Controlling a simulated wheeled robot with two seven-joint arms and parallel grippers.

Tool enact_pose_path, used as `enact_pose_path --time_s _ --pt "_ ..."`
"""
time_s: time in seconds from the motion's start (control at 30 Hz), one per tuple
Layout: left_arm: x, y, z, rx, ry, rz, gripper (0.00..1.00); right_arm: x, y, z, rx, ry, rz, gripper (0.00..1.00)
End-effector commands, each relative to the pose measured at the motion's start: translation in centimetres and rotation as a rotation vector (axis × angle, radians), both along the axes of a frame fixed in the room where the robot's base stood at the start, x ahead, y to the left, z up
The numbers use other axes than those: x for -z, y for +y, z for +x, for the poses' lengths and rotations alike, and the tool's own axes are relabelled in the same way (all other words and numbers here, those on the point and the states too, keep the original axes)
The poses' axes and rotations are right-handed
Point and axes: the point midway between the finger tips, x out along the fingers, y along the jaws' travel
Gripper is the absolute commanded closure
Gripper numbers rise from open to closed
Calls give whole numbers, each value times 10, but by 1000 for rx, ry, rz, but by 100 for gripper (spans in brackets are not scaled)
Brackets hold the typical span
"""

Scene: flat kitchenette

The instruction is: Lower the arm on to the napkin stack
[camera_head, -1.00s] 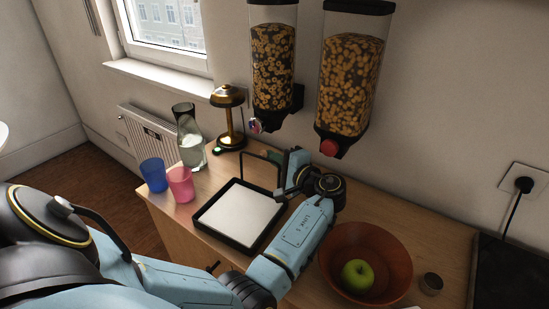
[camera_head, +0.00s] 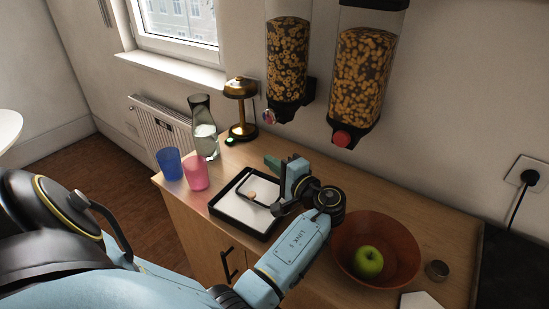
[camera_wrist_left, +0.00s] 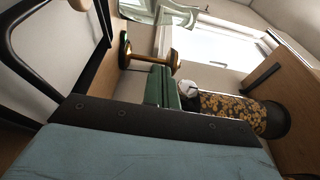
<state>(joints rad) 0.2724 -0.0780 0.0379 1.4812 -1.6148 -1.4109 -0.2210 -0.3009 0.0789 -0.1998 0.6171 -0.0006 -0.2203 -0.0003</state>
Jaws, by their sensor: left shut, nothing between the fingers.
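The white napkin stack (camera_head: 240,211) lies in a black tray-like holder (camera_head: 236,226) on the counter. The holder's thin black arm (camera_head: 259,203) is tilted low over the stack; I cannot tell if it touches the napkins. A small tan round piece (camera_head: 251,194) shows over the white. My left gripper (camera_head: 272,162) is shut and empty, at the back right of the holder. Its green fingers also show in the left wrist view (camera_wrist_left: 161,86), with a black bar (camera_wrist_left: 32,65) at the left. My left wrist hides the holder's right edge. My right gripper is not in view.
Pink (camera_head: 196,173) and blue (camera_head: 169,163) cups and a glass carafe (camera_head: 204,130) stand left. A brass lamp (camera_head: 241,110) stands behind. A brown bowl (camera_head: 349,222) with a green apple (camera_head: 369,261) is at the right. Cereal dispensers (camera_head: 357,80) hang above.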

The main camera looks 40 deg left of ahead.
Motion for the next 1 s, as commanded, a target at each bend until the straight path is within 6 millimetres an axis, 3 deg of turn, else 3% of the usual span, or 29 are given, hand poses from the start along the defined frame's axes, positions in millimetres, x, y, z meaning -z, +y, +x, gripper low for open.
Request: enact_pose_path --time_s 1.0 --pt "12 -4 -9 0 0 0 100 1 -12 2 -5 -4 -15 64"
